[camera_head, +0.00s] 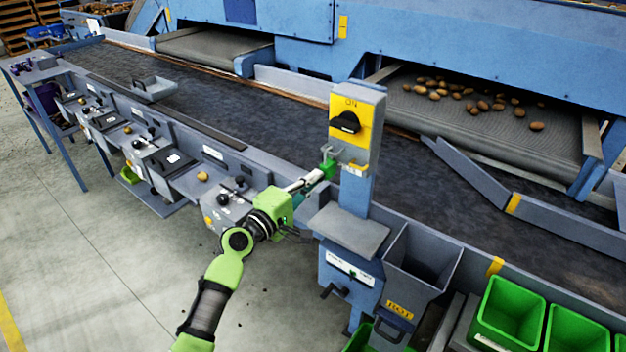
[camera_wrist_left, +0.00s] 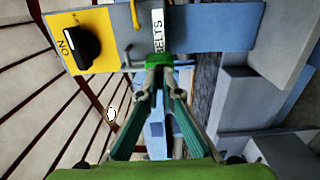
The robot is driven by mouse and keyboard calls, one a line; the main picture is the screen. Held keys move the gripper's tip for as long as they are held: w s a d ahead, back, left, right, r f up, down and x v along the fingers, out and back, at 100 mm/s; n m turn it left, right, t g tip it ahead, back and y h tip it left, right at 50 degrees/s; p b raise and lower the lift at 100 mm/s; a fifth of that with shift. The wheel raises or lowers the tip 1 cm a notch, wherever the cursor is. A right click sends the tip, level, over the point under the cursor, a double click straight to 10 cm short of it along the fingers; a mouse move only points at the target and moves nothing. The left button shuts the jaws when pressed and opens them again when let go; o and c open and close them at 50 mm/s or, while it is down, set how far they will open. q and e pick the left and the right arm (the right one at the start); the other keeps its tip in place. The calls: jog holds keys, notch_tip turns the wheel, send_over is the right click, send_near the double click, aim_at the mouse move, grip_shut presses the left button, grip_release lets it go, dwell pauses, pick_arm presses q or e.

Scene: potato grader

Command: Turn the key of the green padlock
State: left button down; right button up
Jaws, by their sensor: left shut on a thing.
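The green padlock (camera_head: 329,168) hangs on the grey hasp below the yellow switch plate of the blue post. In the left wrist view the padlock (camera_wrist_left: 157,60) lies just beyond my fingertips, beside the BELTS label. My left gripper (camera_head: 318,176) reaches it from the left, its fingertips at the padlock's near face. In the wrist view the left gripper (camera_wrist_left: 157,86) is shut at the tips on the padlock's key, which the fingertips hide. I cannot tell the key's angle. My right gripper is not in view.
The black rotary switch (camera_head: 345,122) marked ON sits just above the padlock. A grey shelf (camera_head: 348,232) juts out below it. A grey ROT bin (camera_head: 423,262) and green crates (camera_head: 507,312) stand to the right. The floor at left is clear.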

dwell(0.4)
pick_arm(q)
jog(key=c, duration=2.2)
grip_release()
jog(key=v, duration=1.2)
jog(key=shift+f, duration=0.15)
